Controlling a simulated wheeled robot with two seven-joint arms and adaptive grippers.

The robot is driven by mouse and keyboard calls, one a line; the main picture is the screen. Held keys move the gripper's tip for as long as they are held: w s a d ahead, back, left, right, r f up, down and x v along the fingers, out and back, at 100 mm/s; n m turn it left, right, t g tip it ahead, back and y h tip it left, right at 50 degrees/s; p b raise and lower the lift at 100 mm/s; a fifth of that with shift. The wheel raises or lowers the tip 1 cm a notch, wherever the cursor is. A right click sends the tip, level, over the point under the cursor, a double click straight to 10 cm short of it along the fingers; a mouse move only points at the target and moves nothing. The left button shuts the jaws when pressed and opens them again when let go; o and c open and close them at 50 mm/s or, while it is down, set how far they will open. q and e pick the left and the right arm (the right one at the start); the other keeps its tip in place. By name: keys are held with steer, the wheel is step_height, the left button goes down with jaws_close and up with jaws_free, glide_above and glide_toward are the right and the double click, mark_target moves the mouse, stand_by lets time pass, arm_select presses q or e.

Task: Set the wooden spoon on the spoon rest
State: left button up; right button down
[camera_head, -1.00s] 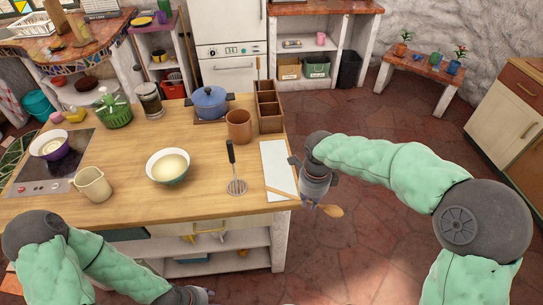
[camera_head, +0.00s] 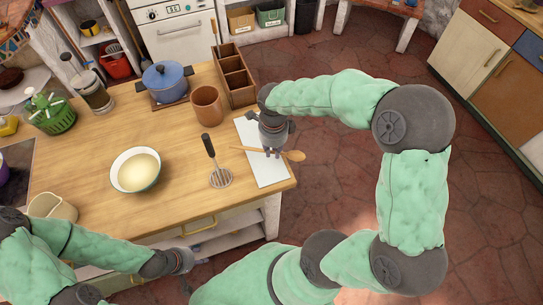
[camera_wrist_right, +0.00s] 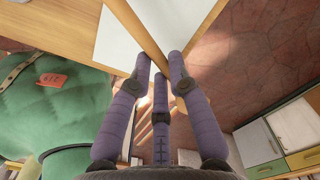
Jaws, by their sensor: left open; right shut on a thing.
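The wooden spoon (camera_head: 294,156) is held by my right gripper (camera_head: 271,151), which is shut on its handle. The handle points left and the bowl end points right, near the counter's right edge. In the right wrist view the spoon's handle (camera_wrist_right: 145,32) runs between the purple fingers (camera_wrist_right: 160,70). A white rectangular slab (camera_head: 266,176) lies on the counter under the spoon; I take it for the spoon rest. I cannot tell whether the spoon touches it. My left gripper (camera_head: 186,260) is open and low in front of the counter.
A masher (camera_head: 219,177) lies left of the slab. A white bowl (camera_head: 136,169), a brown crock (camera_head: 207,105), a wooden divided box (camera_head: 235,80) and a blue pot (camera_head: 167,80) stand on the counter (camera_head: 105,130). Beyond its right edge is open floor.

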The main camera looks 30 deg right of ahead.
mark_target(273, 162)
step_height(273, 162, down, 5)
steer(key=shift+r+b, duration=0.1)
steer(key=shift+b, duration=0.35)
